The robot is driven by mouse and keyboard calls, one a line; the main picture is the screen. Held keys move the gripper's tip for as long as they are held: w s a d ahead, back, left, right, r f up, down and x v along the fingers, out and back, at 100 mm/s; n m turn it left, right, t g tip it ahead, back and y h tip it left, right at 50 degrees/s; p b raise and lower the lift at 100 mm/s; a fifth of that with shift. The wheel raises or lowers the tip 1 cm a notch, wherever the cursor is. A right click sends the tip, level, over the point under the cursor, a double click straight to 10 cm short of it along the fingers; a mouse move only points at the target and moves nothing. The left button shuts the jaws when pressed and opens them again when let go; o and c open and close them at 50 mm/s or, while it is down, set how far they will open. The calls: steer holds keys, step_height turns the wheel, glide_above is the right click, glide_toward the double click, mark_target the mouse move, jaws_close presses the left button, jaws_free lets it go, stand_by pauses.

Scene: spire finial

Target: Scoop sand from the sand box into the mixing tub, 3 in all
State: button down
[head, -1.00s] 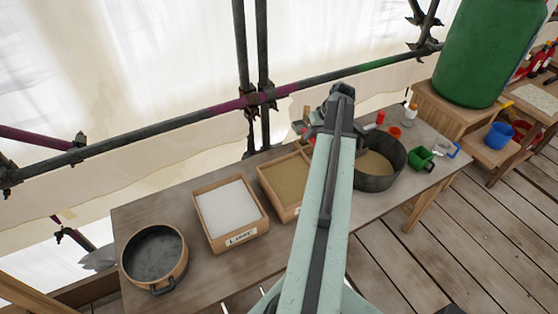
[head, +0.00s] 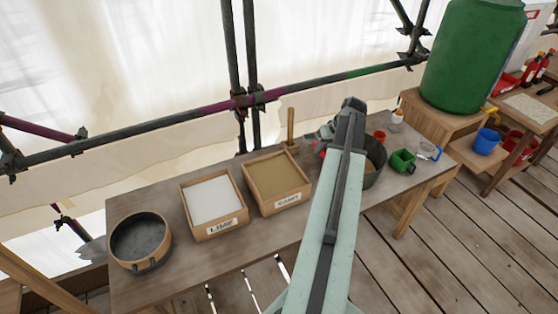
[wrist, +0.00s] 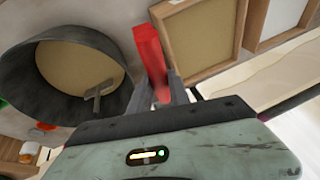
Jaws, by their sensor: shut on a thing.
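My gripper (wrist: 164,88) is shut on a red scoop (wrist: 149,50), which stands out between the fingers in the wrist view. Whether the scoop holds sand cannot be seen. The mixing tub (head: 375,178) is dark and round, partly hidden behind my arm in the head view. In the wrist view the tub (wrist: 55,103) is at left, with tan material and a grey tool inside. The scoop is just right of it, between the tub and the sand box (wrist: 203,35). The labelled sand box (head: 277,182) shows fully in the head view, filled with tan sand.
A lime box (head: 212,205) and a round pan (head: 140,243) stand left of the sand box. Scaffold poles run behind the table.

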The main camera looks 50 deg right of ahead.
steer(key=shift+w+a, duration=0.15)
steer(key=shift+w, duration=0.2)
steer(key=shift+s, duration=0.1)
steer(key=w+a+f+m+g, duration=0.1)
steer(key=w+a+m+g, duration=0.1)
steer(key=w+a+m, duration=1.1)
step_height(320, 180, down, 10)
steer(key=n+y+b, duration=0.1)
steer(key=n+b, duration=0.2)
steer(key=b, duration=0.6)
steer(key=shift+a+r+g+y, duration=0.15)
steer(key=shift+a+g+y, duration=0.15)
steer(key=shift+a+g, duration=0.1)
steer(key=shift+s, duration=0.1)
